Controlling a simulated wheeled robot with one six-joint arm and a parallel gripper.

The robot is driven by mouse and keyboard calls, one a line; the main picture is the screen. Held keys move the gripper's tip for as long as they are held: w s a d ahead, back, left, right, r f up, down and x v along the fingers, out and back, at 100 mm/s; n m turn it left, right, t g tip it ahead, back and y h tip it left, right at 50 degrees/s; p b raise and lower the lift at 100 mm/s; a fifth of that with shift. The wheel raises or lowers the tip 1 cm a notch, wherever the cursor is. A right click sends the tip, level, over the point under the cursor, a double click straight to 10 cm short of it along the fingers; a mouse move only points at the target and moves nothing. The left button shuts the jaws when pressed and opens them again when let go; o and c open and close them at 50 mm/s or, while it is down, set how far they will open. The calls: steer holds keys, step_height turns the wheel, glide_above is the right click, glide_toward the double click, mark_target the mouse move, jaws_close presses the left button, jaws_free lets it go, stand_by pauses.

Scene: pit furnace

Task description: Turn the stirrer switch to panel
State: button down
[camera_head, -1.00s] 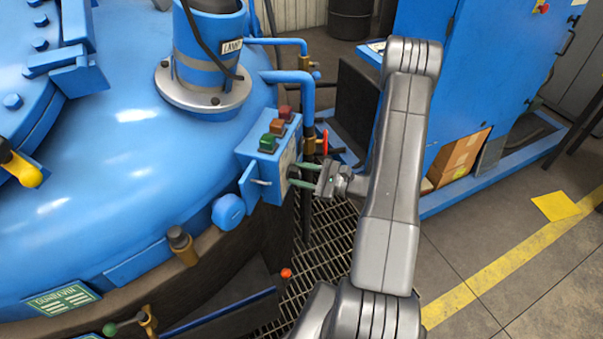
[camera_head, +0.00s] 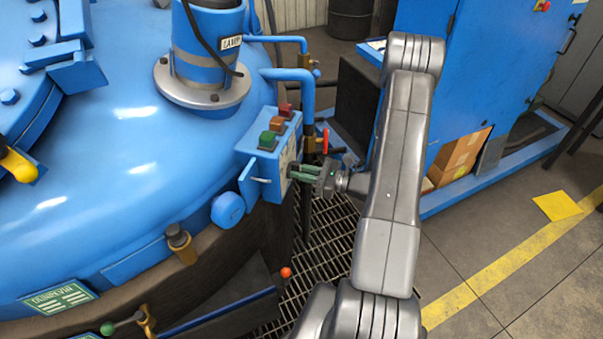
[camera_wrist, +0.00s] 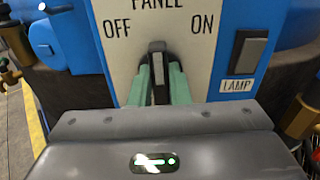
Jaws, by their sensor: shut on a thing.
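The stirrer switch (camera_wrist: 157,48) is a dark knob with a grey stripe on a white plate (camera_wrist: 118,58) in the wrist view. The plate reads OFF at left, ON at right and PANEL, partly cut off, at the top. The knob stands upright, its top toward PANEL. My gripper (camera_wrist: 158,75) has its green fingers shut on the knob, one on each side. The knob's lower part is hidden. In the head view my gripper (camera_head: 296,173) reaches the right face of the blue control box (camera_head: 257,170); the knob cannot be made out there.
A grey rocker switch (camera_wrist: 246,53) labelled LAMP sits right of the plate. Green, orange and red buttons (camera_head: 277,125) top the box. A blue pipe (camera_head: 307,95) and a red-handled valve (camera_head: 325,141) stand close behind my gripper. Grating (camera_head: 325,240) lies below.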

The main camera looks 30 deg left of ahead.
steer(key=shift+m, duration=0.3)
steer(key=c, duration=1.4)
jaws_free()
steer(key=shift+o, duration=0.2)
steer(key=w+d+b, duration=0.2)
steer(key=d+b, duration=0.1)
steer(key=d, duration=1)
steer(key=shift+d, duration=0.35)
steer(key=shift+a, duration=0.1)
